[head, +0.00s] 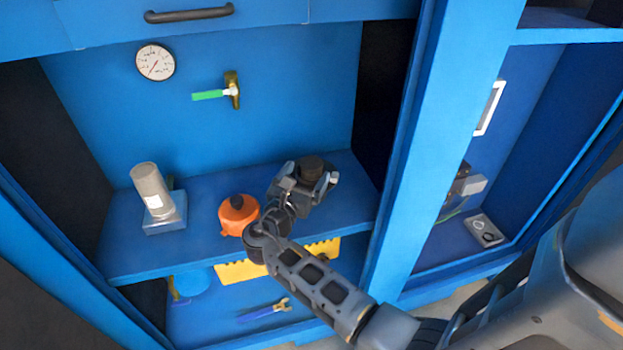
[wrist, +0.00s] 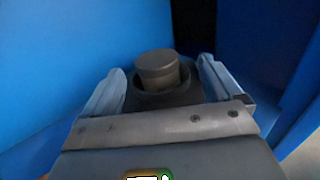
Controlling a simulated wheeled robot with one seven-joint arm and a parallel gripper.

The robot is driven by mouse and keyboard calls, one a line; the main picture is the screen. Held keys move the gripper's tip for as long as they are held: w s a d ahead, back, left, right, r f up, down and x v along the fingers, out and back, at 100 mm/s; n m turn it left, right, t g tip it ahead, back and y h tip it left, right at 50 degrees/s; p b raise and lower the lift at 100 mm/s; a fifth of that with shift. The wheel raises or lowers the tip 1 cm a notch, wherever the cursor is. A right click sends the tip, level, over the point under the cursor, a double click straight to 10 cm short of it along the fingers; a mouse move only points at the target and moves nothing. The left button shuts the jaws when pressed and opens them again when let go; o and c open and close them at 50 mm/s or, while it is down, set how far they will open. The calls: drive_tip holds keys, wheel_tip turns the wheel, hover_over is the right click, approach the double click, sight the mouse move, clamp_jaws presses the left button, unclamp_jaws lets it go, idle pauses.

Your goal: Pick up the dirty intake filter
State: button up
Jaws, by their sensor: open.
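A dark grey-brown round piece with a narrower cap, which looks like the dirty intake filter (head: 311,166), stands on the right part of the blue shelf. In the wrist view the filter (wrist: 158,70) is upright between the two fingers. My gripper (head: 308,177) is open around it, with one finger on each side; the wrist view shows my gripper (wrist: 162,76) with gaps beside the cap. Whether the fingers touch the lower body is unclear. The filter's lower part is hidden by my gripper in the head view.
An orange round part with a dark knob (head: 238,214) stands left of my gripper. A grey cylinder with a white label (head: 152,190) stands farther left on the shelf (head: 205,205). A blue post (head: 430,130) rises to the right. A yellow part (head: 238,272) lies below.

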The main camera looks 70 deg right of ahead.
drive_tip(key=d, duration=0.5)
drive_tip(key=shift+w, duration=0.2)
drive_tip(key=c, duration=1.5)
drive_tip(key=shift+o, duration=0.2)
drive_tip(key=shift+r, duration=0.1)
